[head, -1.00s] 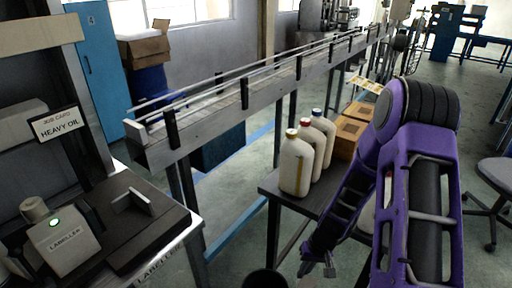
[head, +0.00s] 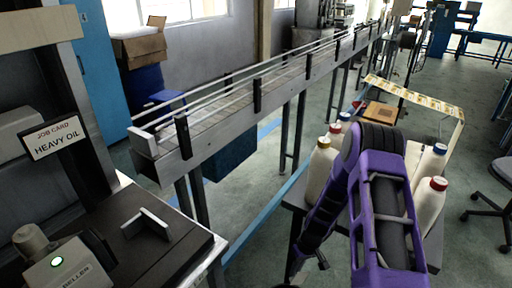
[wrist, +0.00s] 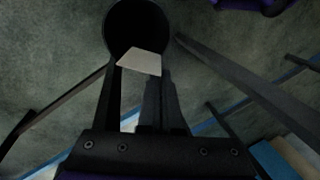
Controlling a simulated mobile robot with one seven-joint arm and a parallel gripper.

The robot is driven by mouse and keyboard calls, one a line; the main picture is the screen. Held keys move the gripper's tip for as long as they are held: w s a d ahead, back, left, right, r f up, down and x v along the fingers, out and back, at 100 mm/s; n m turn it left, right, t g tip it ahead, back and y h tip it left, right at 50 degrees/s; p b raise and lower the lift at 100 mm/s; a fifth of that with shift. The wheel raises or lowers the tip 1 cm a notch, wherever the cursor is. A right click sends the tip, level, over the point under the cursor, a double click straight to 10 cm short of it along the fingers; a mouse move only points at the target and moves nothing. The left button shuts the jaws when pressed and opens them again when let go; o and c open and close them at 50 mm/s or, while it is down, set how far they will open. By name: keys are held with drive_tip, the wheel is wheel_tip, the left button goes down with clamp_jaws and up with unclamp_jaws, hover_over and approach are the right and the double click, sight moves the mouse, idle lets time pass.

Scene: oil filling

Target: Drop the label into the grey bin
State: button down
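In the wrist view a pale, flat label (wrist: 140,62) sits between the fingertips of my gripper (wrist: 142,75), spanning from one finger to the other. My gripper appears shut on it. Beyond the label, a dark round bin (wrist: 137,25) stands on the floor. The label overlaps the bin's near rim in the picture; the height between them cannot be told. In the head view my purple arm reaches down beside the bottle table, and the gripper end is hardly visible at the bottom. The bin is not clearly visible there.
Bottles with yellow (head: 319,170), blue (head: 430,163) and red (head: 430,205) caps stand on a dark table around my arm. A conveyor (head: 230,120) runs behind. Table legs flank the bin.

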wheel_tip(320, 180, down, 17)
drive_tip(key=w+n+g+b, duration=0.1)
drive_tip(key=n+b, duration=0.3)
drive_tip(key=shift+w+a+f+b, duration=0.2)
drive_tip(key=shift+w+a+b, duration=0.15)
drive_tip(key=shift+w+b, duration=0.05)
drive_tip(key=c, duration=1)
unclamp_jaws()
wheel_tip(320, 180, up, 10)
drive_tip(key=shift+p, duration=0.9)
